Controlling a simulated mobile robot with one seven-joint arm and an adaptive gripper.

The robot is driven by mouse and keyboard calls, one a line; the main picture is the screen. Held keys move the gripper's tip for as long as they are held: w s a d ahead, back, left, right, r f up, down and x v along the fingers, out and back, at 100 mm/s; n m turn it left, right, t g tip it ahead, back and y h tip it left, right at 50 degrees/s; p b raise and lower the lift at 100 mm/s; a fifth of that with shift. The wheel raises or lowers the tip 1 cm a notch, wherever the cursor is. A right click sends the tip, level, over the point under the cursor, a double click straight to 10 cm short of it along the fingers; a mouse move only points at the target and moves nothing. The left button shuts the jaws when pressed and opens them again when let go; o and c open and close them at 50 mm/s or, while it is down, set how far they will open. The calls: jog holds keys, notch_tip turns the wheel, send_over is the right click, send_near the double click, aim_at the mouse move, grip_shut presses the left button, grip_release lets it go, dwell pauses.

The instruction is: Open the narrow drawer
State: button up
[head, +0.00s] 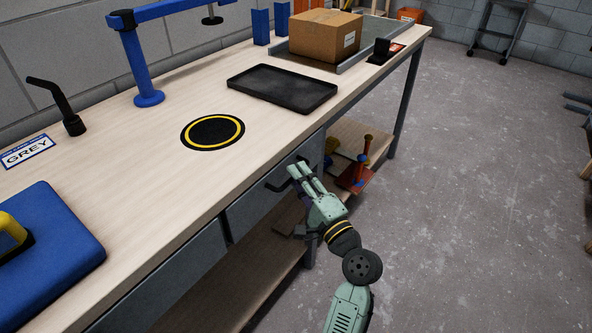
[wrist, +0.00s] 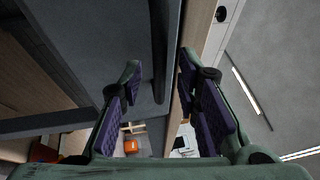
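The narrow drawer (head: 255,205) is under the right part of the workbench top, with a plain grey front that looks flush with the bench. Its dark bar handle (head: 275,187) is partly hidden by my gripper (head: 297,168), which reaches it from the right. In the wrist view, the drawer front (wrist: 95,45) fills the upper left, and the dark handle (wrist: 160,50) runs down between the two fingertips of my gripper (wrist: 160,65). The fingers are apart, one on each side of the bar. I see a gap at the left finger; contact at the right finger is unclear.
A wider grey drawer front (head: 170,275) is to the left. The workbench top (head: 180,180) holds a black tray (head: 282,87), a cardboard box (head: 325,36) and a blue case (head: 50,250). A lower shelf (head: 245,285) is below. The floor at right (head: 480,190) is clear.

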jog(key=shift+x, duration=0.75)
jog(key=shift+c, duration=0.4)
grip_shut()
